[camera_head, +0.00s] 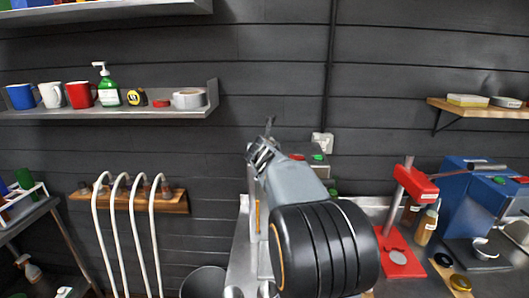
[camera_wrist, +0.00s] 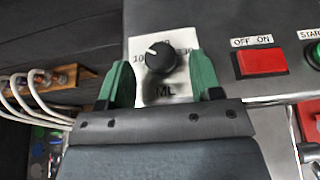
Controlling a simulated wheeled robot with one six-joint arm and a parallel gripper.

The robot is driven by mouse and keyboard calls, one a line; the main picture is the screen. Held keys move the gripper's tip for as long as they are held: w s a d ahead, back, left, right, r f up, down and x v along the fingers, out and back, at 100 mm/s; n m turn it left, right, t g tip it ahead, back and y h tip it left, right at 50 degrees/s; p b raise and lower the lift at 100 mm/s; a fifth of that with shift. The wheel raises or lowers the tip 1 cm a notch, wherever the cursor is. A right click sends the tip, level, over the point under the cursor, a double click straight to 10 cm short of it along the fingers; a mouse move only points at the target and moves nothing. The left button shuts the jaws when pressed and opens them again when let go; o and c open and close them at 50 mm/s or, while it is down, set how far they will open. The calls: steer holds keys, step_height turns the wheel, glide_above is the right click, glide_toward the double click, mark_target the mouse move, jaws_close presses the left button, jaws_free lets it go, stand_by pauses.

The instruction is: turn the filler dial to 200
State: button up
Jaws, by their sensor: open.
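The filler dial (camera_wrist: 160,59) is a round black knob on a white label marked ML, on a grey panel in the wrist view. Its white pointer mark points up and left. A number starting with 10 shows at the label's left; the figures at the right are partly covered by a finger, and no 200 is readable. My gripper (camera_wrist: 159,66) is open, its green fingers on either side of the knob, with a gap showing on both sides. In the head view my arm hides the dial.
A red OFF/ON switch (camera_wrist: 262,62) sits right of the dial, with a green START button (camera_wrist: 314,53) beyond it. White hoses (camera_wrist: 30,100) hang at the left. In the head view, a red press (camera_head: 399,262) stands right of my arm.

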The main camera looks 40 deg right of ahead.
steer(key=shift+x, duration=0.75)
steer(key=shift+c, duration=0.4)
steer(key=c, duration=0.8)
steer(key=shift+b, duration=0.3)
